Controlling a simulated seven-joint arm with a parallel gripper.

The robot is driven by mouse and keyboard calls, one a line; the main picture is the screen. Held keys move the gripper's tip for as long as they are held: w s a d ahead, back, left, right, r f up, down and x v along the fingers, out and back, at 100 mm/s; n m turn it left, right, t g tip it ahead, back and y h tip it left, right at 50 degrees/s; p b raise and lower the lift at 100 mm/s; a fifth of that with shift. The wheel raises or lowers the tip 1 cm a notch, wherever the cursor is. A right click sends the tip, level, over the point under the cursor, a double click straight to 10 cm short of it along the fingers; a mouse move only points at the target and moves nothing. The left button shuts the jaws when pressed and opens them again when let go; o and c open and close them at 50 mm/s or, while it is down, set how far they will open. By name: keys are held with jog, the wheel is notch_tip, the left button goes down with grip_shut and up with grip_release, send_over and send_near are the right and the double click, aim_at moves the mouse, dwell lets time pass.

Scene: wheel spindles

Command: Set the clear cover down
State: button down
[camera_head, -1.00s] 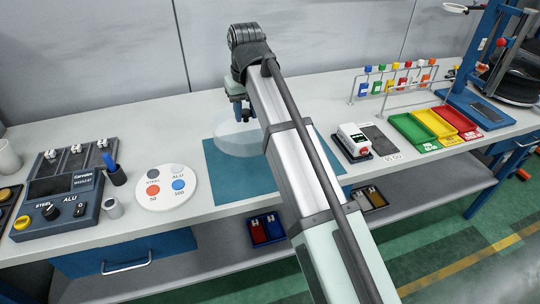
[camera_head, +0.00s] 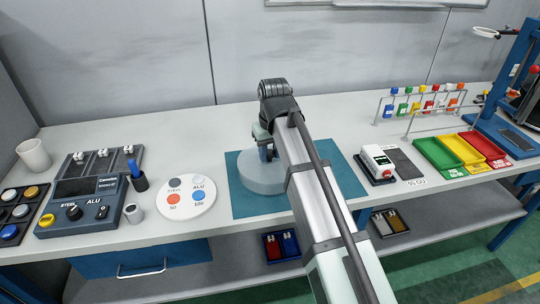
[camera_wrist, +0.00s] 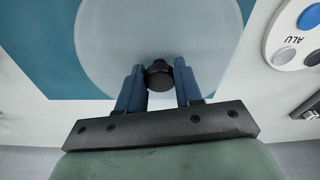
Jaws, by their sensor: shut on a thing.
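The clear cover (camera_head: 262,186) is a round, see-through, pale disc-like dome over the blue mat (camera_head: 240,206) on the bench. In the wrist view the cover (camera_wrist: 110,40) fills the upper middle, with a dark round knob (camera_wrist: 159,76) at its near part. My gripper (camera_wrist: 159,80) is shut on that knob, a blue finger on each side. In the head view my gripper (camera_head: 268,150) is above the cover, partly hidden by my arm. The cover looks low at the mat; whether its rim touches cannot be told.
To the right are a white device with a red button (camera_head: 377,160) and coloured trays (camera_head: 440,155). The mat's front is clear.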

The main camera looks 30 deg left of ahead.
aim_at(272, 164)
jog(key=shift+f, duration=0.75)
jog(key=shift+f, duration=0.1)
jog(key=c, duration=0.8)
grip_release()
jog(key=shift+o, duration=0.2)
notch_tip(272, 164, up, 12)
jog(key=d, duration=0.1)
jog(key=shift+s, duration=0.4)
jog(key=shift+d, duration=0.1)
